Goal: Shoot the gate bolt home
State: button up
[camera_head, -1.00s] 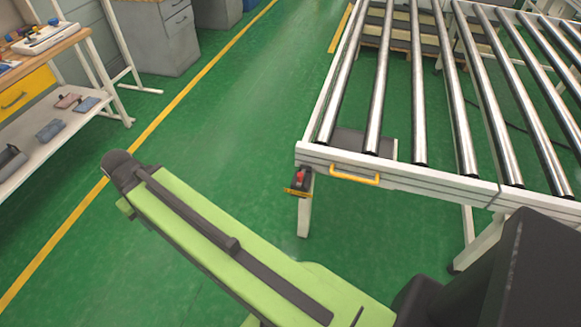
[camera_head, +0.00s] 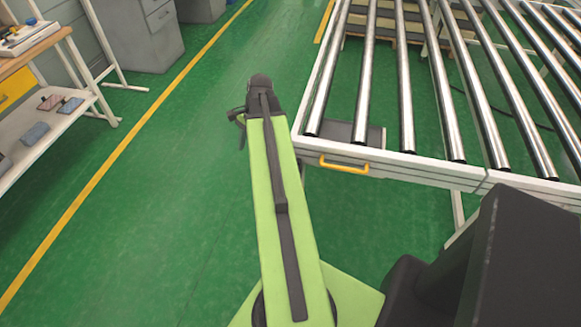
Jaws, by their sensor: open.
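A yellow bar-shaped handle (camera_head: 344,165) is fixed on the near white rail of the roller table (camera_head: 420,171), close to its left corner. I cannot tell whether it belongs to the gate bolt, and I make out no bolt clearly. My green arm reaches up the picture to the left of that corner. My gripper (camera_head: 238,118) shows only as small dark parts at the left of the arm's far end, apart from the handle. It is open; its fingertips are mostly hidden, and nothing is seen in it.
Steel rollers (camera_head: 408,90) fill the table top. A workbench with a lower shelf (camera_head: 60,125) stands at the left, with grey cabinets (camera_head: 140,35) at the back. The green floor (camera_head: 140,220) is clear between the bench and my arm.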

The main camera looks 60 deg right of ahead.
jog(key=s+d+r+m+t, duration=0.1)
jog(key=s+d+m+t, duration=0.1)
jog(key=s+d+m, duration=1.05)
jog(key=f+n+b, duration=0.1)
jog(key=f+b, duration=0.4)
jog(key=w+a+f+b, duration=0.1)
jog(key=f+b, duration=0.4)
jog(key=w+f+n+b, duration=0.1)
jog(key=f+b, duration=0.5)
jog(key=shift+w+a+n, duration=0.2)
jog(key=shift+a+n, duration=0.1)
jog(key=shift+n, duration=0.05)
grip_shut()
